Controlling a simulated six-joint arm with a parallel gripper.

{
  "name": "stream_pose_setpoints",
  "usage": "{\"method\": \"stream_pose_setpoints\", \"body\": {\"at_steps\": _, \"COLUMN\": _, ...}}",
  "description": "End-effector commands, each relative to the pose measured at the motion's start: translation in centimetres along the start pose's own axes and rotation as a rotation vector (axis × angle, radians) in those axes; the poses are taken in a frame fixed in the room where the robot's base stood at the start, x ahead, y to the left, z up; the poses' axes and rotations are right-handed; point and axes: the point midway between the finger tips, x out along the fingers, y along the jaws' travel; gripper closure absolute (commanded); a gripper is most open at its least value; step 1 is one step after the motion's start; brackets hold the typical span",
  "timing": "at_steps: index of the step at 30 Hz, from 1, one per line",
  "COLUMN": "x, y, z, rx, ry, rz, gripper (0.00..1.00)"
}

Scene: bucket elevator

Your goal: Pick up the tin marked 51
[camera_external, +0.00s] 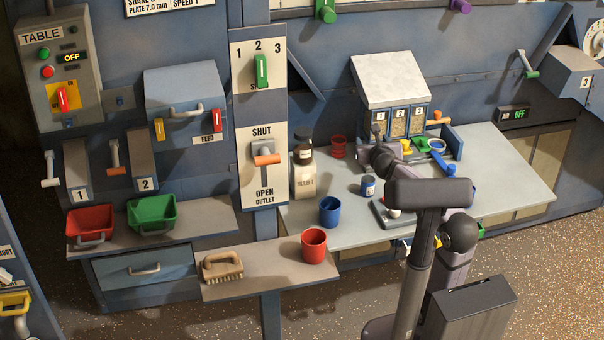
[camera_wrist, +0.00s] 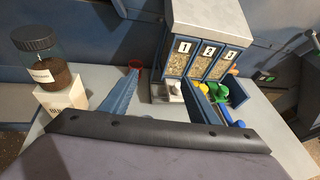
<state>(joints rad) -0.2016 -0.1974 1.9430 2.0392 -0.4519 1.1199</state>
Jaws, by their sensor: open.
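A small blue tin with a pale label (camera_external: 368,186) stands on the grey table in the external view, left of my arm. Its marking is too small to read. I cannot make out the tin in the wrist view. My gripper (camera_wrist: 162,88) shows in the wrist view as two blue fingers spread wide apart, with nothing seen held between them. The fingers point toward the numbered hopper (camera_wrist: 205,50). In the external view my arm reaches over the table and hides part of it, and I cannot clearly see the fingertips there.
A blue cup (camera_external: 330,211) and red cup (camera_external: 314,245) stand front left. A dark-lidded jar on a pale block (camera_external: 304,178) and a red ring-like item (camera_external: 338,146) are behind. Coloured items (camera_external: 420,146) sit by the hopper. The table's right side (camera_external: 510,185) is clear.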

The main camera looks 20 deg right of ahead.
Motion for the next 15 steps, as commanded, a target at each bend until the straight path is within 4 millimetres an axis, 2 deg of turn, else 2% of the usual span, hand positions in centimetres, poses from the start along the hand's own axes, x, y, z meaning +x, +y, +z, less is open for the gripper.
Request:
{"method": "stream_pose_setpoints", "body": {"at_steps": 1, "x": 0.3, "y": 0.0, "z": -1.1, "rx": 0.049, "ry": 0.015, "rz": -0.009, "gripper": 0.45}}
{"method": "stream_pose_setpoints", "body": {"at_steps": 3, "x": 0.4, "y": -0.2, "z": -1.9, "rx": 0.116, "ry": 0.038, "rz": -0.023, "gripper": 0.45}}
{"method": "stream_pose_setpoints", "body": {"at_steps": 15, "x": 1.9, "y": 0.2, "z": -6.1, "rx": 0.106, "ry": 0.039, "rz": -0.024, "gripper": 0.45}}
